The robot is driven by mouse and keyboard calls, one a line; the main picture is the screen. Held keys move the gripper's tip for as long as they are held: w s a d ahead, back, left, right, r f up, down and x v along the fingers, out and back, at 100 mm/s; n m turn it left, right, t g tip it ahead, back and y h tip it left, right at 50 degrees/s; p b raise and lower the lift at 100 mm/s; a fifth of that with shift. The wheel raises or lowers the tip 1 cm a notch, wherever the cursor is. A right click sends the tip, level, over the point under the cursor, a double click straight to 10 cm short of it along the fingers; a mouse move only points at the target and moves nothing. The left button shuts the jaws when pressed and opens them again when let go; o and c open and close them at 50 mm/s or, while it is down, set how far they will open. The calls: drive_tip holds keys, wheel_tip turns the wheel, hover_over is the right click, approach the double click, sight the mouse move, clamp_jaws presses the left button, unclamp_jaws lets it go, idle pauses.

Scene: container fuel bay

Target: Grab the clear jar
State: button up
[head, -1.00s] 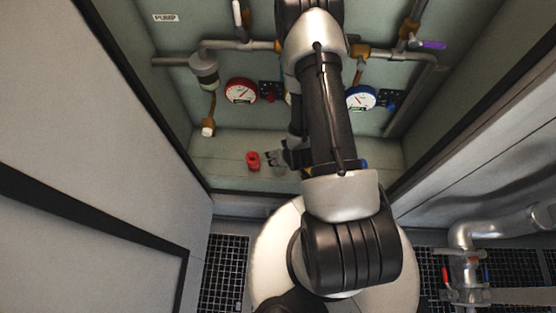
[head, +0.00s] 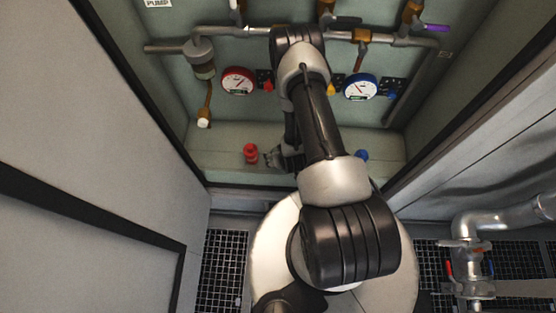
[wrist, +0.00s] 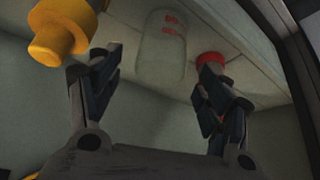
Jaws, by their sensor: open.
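The clear jar (wrist: 165,45) shows in the wrist view as a see-through, rounded body with small red markings, on a pale shelf. It appears between the two fingers of my gripper (wrist: 161,60), with a gap on each side. My gripper is open and holds nothing. In the head view my gripper (head: 274,157) is low over the shelf, just right of a red object. I cannot make out the jar in the head view.
The red object (head: 250,153) stands close to my gripper; its red top (wrist: 210,59) shows by the right finger. A yellow object (wrist: 62,32) is near the left finger. A blue object (head: 362,155) stands farther right on the shelf (head: 215,150). Gauges and pipes line the back wall.

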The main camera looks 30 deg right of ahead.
drive_tip(key=b+x, duration=0.2)
drive_tip(key=x, duration=0.2)
drive_tip(key=shift+f, duration=0.25)
drive_tip(key=shift+w+f, duration=0.25)
drive_tip(key=shift+f, duration=0.15)
drive_tip(key=shift+c, duration=0.4)
drive_tip(key=c, duration=1.1)
